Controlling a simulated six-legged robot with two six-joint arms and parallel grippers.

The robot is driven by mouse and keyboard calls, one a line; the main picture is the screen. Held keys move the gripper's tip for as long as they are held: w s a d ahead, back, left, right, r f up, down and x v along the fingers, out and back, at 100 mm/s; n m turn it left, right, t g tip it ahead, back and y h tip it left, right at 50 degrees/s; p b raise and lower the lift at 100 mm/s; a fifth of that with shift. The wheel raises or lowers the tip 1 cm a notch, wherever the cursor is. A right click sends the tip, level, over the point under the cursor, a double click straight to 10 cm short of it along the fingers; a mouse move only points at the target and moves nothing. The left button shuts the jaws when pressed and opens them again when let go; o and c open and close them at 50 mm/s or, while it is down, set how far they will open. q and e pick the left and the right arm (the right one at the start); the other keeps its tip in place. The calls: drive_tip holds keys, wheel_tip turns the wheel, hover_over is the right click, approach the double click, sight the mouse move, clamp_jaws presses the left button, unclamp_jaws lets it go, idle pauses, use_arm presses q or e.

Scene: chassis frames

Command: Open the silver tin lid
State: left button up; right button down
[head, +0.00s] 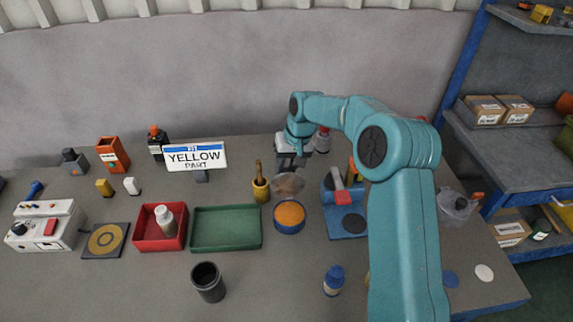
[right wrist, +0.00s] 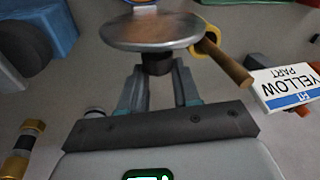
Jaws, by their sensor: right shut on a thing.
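The silver lid (head: 288,184) is a round disc, held up off the tin and just behind it in the head view. My right gripper (head: 290,163) is shut on its dark knob; in the right wrist view the fingers (right wrist: 157,85) close on the knob under the tilted silver disc (right wrist: 152,32). The blue tin (head: 289,228) stands open on the table, with orange contents showing. A bit of it shows at the top of the right wrist view, mostly hidden by the lid. My left gripper is not in view.
A yellow pot with a wooden handle (head: 261,188) stands close left of the lid. A green tray (head: 226,244) and red tray (head: 145,240) lie further left. A blue stand (head: 337,222) is right of the tin. Bare table lies in front of the tin.

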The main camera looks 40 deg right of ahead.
drive_tip(key=shift+d+f, duration=0.2)
drive_tip(key=shift+f, duration=0.1)
drive_tip(key=c, duration=0.9)
unclamp_jaws()
drive_tip(key=shift+c, duration=0.2)
drive_tip(key=shift+o, duration=0.6)
drive_tip(key=shift+w+d+f, duration=0.1)
drive_tip(key=shift+d, duration=0.1)
drive_tip(key=v, duration=1.6)
drive_tip(key=shift+r, duration=0.2)
drive_tip(key=shift+w, duration=0.1)
